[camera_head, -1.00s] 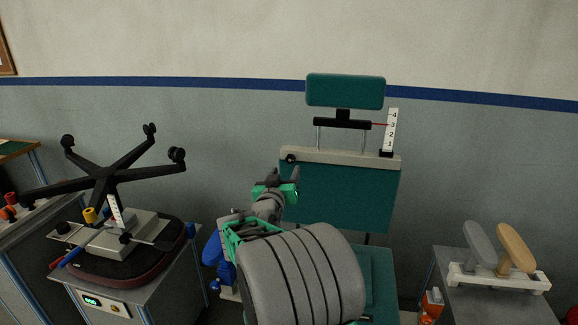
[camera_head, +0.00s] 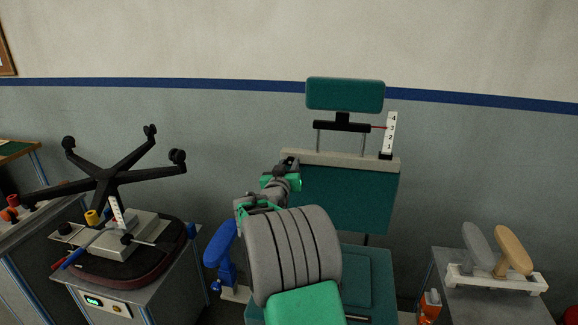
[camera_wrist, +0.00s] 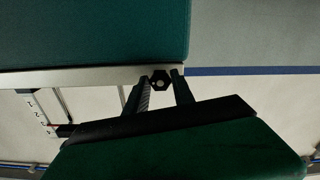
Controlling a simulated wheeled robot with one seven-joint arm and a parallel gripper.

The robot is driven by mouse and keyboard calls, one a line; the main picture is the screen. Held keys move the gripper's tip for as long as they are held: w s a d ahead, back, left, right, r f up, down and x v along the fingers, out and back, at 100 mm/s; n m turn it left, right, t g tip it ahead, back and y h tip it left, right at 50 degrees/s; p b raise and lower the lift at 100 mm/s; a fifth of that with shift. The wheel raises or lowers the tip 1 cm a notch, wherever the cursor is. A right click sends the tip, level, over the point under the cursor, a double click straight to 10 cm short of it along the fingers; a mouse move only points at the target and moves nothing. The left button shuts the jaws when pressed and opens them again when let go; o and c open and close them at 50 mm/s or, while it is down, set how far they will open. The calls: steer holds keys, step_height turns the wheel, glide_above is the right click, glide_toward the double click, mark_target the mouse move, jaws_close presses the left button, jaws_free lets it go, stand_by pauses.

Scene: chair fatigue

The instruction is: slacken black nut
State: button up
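The black nut (camera_wrist: 160,79) sits at the end of the pale rail (camera_head: 340,160) on top of the green chair back (camera_head: 345,200). In the wrist view it shows between the tips of my gripper's two dark fingers (camera_wrist: 160,82), with a narrow gap on each side. My gripper (camera_head: 289,163) is open around the nut and does not visibly clamp it. In the head view my gripper's fingers are at the rail's left end and largely cover the nut.
The green headrest (camera_head: 345,95) stands above the rail on two thin rods, beside a white numbered scale (camera_head: 391,132). A bench with an upturned chair base (camera_head: 105,178) is at left. A grey table (camera_head: 490,300) with two armrest pads is at right.

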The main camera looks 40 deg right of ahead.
jaws_close()
